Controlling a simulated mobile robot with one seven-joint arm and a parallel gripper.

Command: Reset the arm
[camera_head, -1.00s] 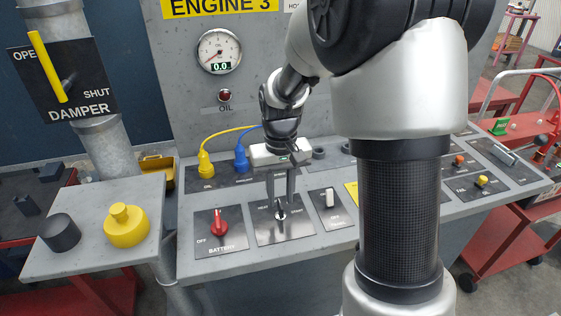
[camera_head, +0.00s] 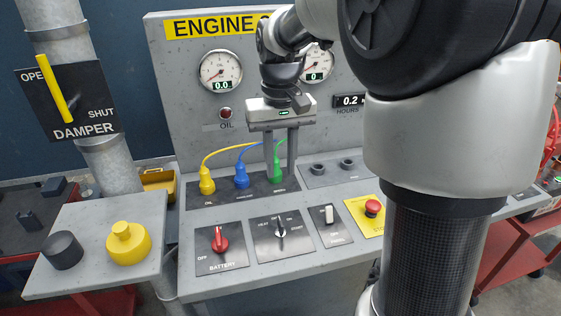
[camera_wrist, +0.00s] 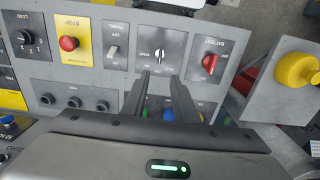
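My gripper (camera_head: 280,158) is raised above the control desk, fingers pointing down. Its two fingers are apart with nothing between them; they also show parted in the wrist view (camera_wrist: 159,76). In the head view the fingers overlap the green plug (camera_head: 278,175). My arm bends in from the right and hides part of the panel. Below the gripper, clear of it, is the black HEAT/START rotary switch (camera_head: 281,229) on its dark plate. The red BATTERY switch (camera_head: 220,240) is left of it and a white rocker switch (camera_head: 329,214) is right.
The upright ENGINE panel (camera_head: 180,90) with gauges stands close behind the gripper. Yellow (camera_head: 207,182) and blue (camera_head: 241,177) plugs with cables stand on the desk. A red stop button (camera_head: 372,207) is at right. A side shelf holds a yellow knob (camera_head: 128,243). The damper lever (camera_head: 58,88) stands at left.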

